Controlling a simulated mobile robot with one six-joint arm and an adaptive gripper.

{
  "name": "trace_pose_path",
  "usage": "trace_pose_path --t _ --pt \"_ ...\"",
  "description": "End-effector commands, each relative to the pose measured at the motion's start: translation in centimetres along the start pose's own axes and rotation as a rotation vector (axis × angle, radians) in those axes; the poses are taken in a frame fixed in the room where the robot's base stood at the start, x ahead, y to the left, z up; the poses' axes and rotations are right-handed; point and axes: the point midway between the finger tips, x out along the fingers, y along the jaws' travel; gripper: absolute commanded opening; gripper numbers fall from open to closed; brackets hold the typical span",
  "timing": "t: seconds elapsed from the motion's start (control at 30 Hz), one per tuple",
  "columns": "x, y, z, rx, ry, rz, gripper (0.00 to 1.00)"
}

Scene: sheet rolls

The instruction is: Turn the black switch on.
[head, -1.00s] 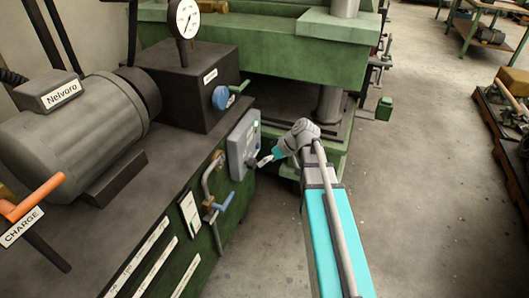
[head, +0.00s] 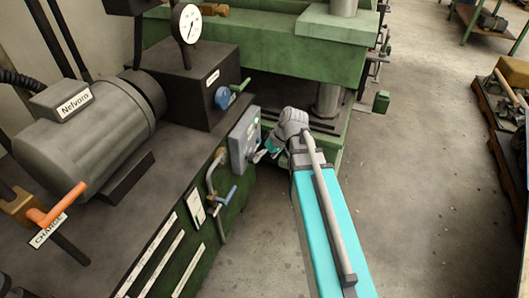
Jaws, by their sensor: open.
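A grey control box (head: 244,140) is fixed to the side of the green machine base, below the blue knob. A small black switch (head: 251,157) shows low on its face, partly behind my gripper. My gripper (head: 258,156) is at the front of the box, with its fingertips close to the switch. It is small in this view, so contact cannot be told. Its jaws are open. My arm reaches in from the lower right.
A grey motor (head: 90,125) and a dark block with a gauge (head: 190,24) stand on the machine top. A blue knob (head: 223,98) and a blue-handled valve (head: 226,195) are close to the box. A green press (head: 270,45) stands behind.

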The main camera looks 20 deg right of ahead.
Motion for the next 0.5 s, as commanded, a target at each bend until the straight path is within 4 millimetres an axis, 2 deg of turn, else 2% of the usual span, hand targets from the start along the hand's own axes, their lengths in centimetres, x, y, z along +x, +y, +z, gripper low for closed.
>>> trace_pose_path --t 0.1,0.5 --pt "-0.78 -0.66 0.13 0.016 -0.015 0.013 1.00" --pt "-1.08 -1.01 0.36 0.035 -0.032 0.031 1.00"
